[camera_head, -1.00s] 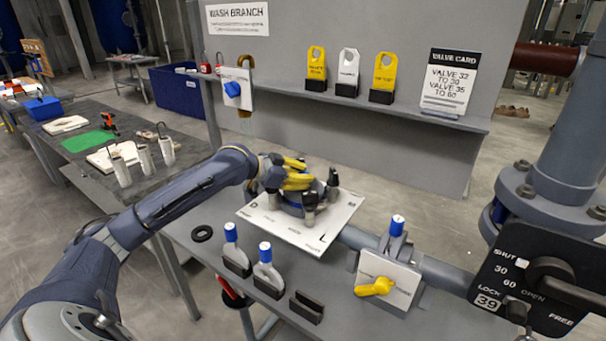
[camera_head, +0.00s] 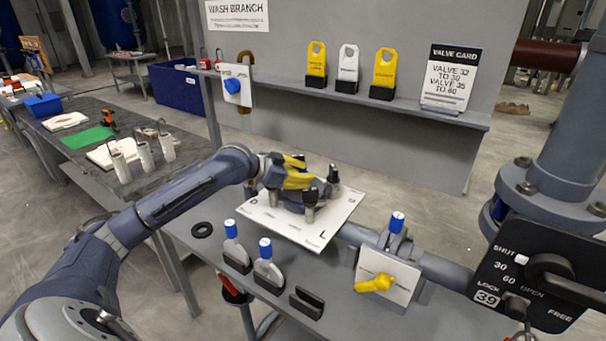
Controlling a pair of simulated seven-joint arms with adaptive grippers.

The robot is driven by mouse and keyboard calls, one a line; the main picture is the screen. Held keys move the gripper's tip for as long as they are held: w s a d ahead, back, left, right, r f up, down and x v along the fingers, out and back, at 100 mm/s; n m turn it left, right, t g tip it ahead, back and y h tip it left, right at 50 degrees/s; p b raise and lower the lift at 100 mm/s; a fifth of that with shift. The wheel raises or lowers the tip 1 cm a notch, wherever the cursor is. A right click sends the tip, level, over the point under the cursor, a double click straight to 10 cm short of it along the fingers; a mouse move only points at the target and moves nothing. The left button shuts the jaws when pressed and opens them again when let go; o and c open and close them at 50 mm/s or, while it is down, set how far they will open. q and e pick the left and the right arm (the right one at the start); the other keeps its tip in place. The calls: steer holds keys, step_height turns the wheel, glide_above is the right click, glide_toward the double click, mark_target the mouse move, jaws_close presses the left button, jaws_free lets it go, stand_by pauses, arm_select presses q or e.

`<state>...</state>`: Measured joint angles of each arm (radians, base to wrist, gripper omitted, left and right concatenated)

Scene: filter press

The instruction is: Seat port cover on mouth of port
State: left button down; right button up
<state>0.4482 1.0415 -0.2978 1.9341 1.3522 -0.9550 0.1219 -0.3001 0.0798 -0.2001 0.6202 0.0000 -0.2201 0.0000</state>
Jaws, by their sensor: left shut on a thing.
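My left gripper (camera_head: 296,187) reaches in over the white lettered plate (camera_head: 325,228) on the grey bench. It is shut on a yellow part (camera_head: 297,178), which I take to be the port cover's grip. The gripper and the dark-topped clamp posts (camera_head: 310,196) around the spot hide most of the cover and the port mouth. I cannot tell whether the cover rests on the mouth or sits just above it. My right gripper is not in view.
Two blue-capped pieces (camera_head: 265,262) stand in black holders at the front, beside an empty black holder (camera_head: 306,302). A black ring (camera_head: 201,230) lies to their left. A yellow-handled valve (camera_head: 375,284) and a black valve dial (camera_head: 535,285) stand at the right.

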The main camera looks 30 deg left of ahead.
arm_select(q)
steer(key=c, duration=1.1)
jaws_free()
steer(key=shift+o, duration=0.2)
steer(key=shift+f, duration=0.1)
steer(key=shift+s, duration=0.1)
steer(key=v, duration=1.1)
steer(key=shift+s+a+r, duration=0.15)
steer(key=shift+a+r, duration=0.1)
steer(key=shift+s, duration=0.15)
